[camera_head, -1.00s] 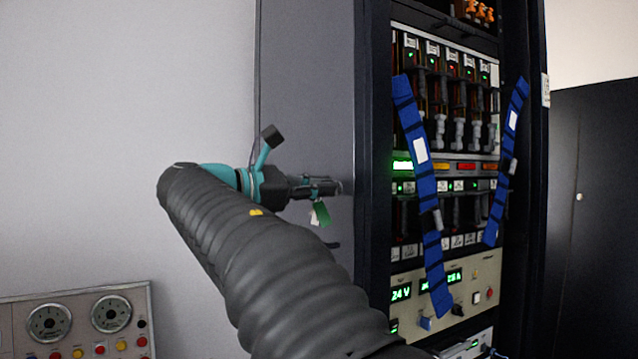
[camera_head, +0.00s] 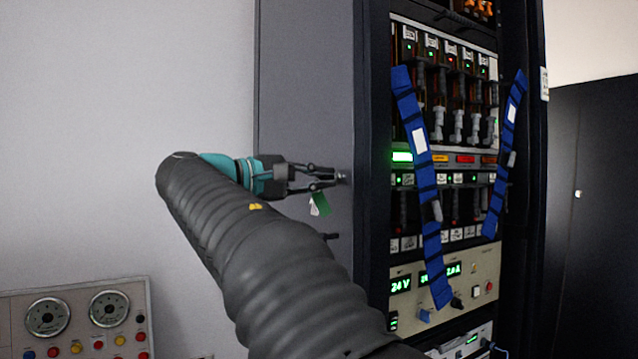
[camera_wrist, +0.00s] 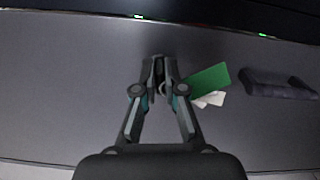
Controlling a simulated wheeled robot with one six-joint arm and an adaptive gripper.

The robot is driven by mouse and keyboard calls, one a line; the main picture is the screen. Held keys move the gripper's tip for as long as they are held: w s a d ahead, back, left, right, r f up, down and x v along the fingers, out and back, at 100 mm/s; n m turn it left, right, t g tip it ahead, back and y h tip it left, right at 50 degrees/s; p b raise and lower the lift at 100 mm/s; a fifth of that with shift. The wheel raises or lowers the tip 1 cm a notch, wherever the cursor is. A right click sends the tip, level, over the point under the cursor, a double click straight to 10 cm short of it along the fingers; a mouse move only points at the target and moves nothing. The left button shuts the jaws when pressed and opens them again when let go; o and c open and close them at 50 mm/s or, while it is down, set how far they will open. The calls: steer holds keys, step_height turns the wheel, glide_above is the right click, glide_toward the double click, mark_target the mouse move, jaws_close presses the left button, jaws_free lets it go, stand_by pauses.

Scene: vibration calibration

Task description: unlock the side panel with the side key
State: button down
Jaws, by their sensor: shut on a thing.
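The grey side panel (camera_head: 305,90) of the rack faces my arm and also fills most of the wrist view (camera_wrist: 60,95). The key itself is mostly hidden between the fingertips (camera_wrist: 158,72). Its green tag (camera_head: 321,204) and a white tag hang beside the fingers; the green tag (camera_wrist: 210,80) lies right of them in the wrist view. I cannot tell how deep the key sits.
A dark handle (camera_wrist: 280,86) stands out from the panel close to the gripper. Blue straps (camera_head: 423,180) hang across the open rack front. A gauge panel (camera_head: 75,325) is at lower left. A dark cabinet (camera_head: 592,220) stands at right. The pale wall left is clear.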

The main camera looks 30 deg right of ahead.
steer(key=shift+f+m, duration=0.1)
steer(key=shift+m, duration=0.7)
steer(key=shift+b, duration=0.3)
steer(key=c, duration=1.3)
jaws_free()
steer(key=shift+o, duration=0.2)
steer(key=shift+a, duration=0.1)
